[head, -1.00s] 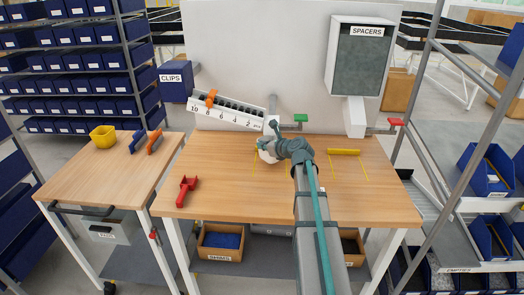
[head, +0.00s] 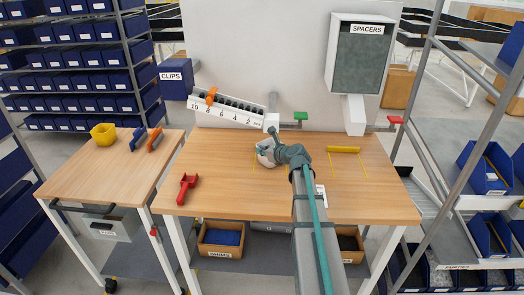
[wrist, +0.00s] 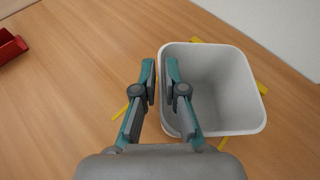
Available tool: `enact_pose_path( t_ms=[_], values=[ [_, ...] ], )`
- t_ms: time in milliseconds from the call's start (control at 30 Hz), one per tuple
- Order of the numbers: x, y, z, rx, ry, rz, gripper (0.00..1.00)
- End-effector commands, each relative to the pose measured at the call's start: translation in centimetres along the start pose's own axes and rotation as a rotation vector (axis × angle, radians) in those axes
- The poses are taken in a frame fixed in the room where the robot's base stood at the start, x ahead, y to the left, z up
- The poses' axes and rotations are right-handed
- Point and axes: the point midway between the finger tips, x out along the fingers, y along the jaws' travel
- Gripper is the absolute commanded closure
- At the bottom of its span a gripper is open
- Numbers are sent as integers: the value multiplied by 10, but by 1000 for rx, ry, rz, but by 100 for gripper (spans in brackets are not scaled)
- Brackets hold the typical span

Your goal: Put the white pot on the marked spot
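The white pot (wrist: 222,92) is an open, square tub with rounded corners, seen from above in the wrist view. In the head view a white part of it (head: 264,158) shows beside my gripper (head: 272,150); the rest is hidden. My gripper (wrist: 160,72) has one finger inside the pot and one outside, closed to a narrow gap around its left wall. Yellow marks (wrist: 262,88) of the marked spot stick out around the pot on several sides. I cannot tell whether the pot's base touches the wooden table (head: 225,170).
A yellow bar (head: 343,150) with yellow lines lies right of my arm. A numbered white chute (head: 228,111) and the SPACERS box (head: 362,60) stand at the back. The table's middle left is clear.

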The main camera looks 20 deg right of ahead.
Motion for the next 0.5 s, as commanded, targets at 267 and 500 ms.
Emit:
enact_pose_path(
  t_ms=[267, 500],
  values=[
    [0, 0, 0, 0, 0, 0, 69],
    [-5, 0, 3, 0, 0, -1, 69]
  ],
)
